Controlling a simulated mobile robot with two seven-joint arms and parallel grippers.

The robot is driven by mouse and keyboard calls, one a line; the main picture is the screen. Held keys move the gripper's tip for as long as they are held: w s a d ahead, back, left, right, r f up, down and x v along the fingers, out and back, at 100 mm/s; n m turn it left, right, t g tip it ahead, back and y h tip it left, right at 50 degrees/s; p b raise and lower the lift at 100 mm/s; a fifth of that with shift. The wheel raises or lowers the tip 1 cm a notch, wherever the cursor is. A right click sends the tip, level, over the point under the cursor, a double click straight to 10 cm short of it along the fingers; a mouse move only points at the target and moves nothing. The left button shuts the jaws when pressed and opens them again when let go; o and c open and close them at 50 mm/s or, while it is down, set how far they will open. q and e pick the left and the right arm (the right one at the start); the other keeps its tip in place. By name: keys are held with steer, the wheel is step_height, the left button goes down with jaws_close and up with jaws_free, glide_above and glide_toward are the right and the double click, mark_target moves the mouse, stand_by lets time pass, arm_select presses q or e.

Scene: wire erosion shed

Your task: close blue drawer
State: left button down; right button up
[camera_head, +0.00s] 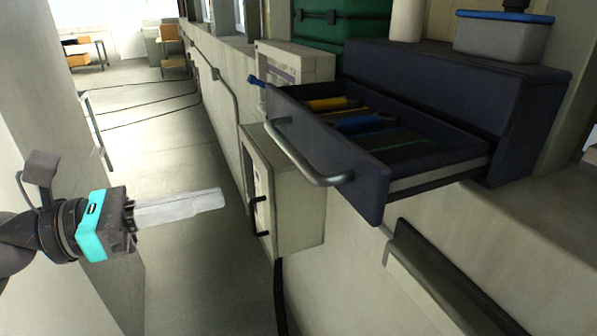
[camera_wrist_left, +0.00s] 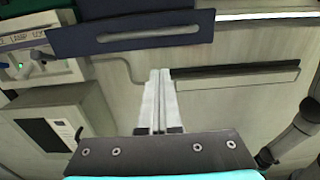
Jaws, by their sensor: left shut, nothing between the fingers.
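The blue drawer (camera_head: 372,195) is pulled out of its dark blue cabinet (camera_head: 460,88) in the head view. It has a curved metal handle (camera_head: 300,160) on its front and holds tools with yellow and blue parts. My left gripper (camera_head: 222,198) is shut and empty, left of the drawer front and apart from it. In the left wrist view the drawer front (camera_wrist_left: 75,42) spans the upper left with its handle, and the shut fingers (camera_wrist_left: 160,75) point up toward a spot below it. My right gripper is not in the head view; at most a dark arm link shows at the wrist view's right edge.
A grey wall box (camera_head: 300,195) with a black handle hangs below the drawer. A grey bin with a blue lid (camera_head: 500,38) and a green case (camera_head: 340,28) stand on top or behind. A ledge (camera_head: 440,285) juts out lower right. The floor aisle (camera_head: 190,160) is open.

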mark_target(321, 171)
arm_select(q)
steer(key=p+x, duration=0.4)
steer(key=x, duration=0.8)
steer(key=shift+w+r+p, duration=0.1)
steer(key=shift+r+p, duration=0.05)
steer(key=shift+p, duration=0.2)
steer(key=shift+w+d, duration=0.15)
steer(key=shift+d, duration=0.3)
